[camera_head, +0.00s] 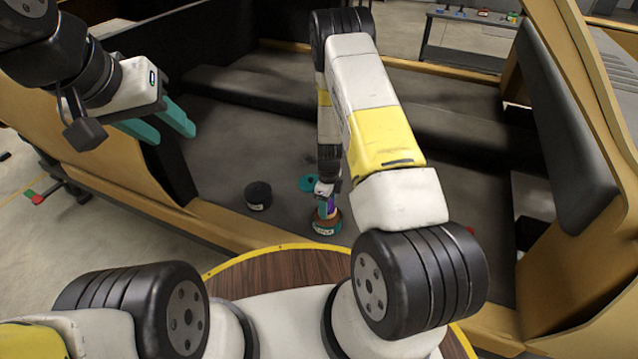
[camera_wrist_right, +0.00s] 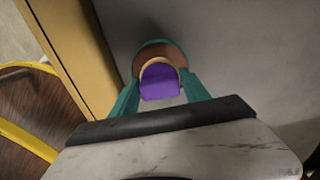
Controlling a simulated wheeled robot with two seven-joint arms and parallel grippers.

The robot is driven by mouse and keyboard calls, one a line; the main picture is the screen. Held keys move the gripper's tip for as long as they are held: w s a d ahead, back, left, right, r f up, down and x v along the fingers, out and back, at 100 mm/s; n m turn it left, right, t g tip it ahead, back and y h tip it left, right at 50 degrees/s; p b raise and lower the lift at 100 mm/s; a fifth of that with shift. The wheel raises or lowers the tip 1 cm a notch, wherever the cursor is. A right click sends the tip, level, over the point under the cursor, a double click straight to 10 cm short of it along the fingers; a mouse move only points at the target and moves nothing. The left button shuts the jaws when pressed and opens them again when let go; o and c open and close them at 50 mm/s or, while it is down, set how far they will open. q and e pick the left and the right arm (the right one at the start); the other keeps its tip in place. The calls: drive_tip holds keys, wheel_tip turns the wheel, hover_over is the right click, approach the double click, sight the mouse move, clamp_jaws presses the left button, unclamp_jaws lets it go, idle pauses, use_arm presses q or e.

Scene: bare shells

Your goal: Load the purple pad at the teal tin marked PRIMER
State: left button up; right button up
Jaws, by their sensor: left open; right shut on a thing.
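The teal tin marked PRIMER (camera_head: 326,229) stands on the grey floor of the shell, and its brownish inside shows. In the right wrist view the tin's teal rim (camera_wrist_right: 158,43) lies just beyond my fingertips. My right gripper (camera_head: 327,190) is shut on the purple pad (camera_wrist_right: 159,82) and points down at the tin. The pad has a tan edge and overlaps the tin's opening in the wrist view. I cannot tell whether the pad touches what is inside. My left gripper (camera_head: 165,128) is open and empty, raised at the upper left with teal fingers.
A dark round tin (camera_head: 258,196) stands left of the PRIMER tin. Tan shell walls (camera_head: 240,226) border the grey floor. A round wooden top (camera_head: 285,262) is in front.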

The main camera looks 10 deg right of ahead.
drive_tip(key=shift+r, duration=2.4)
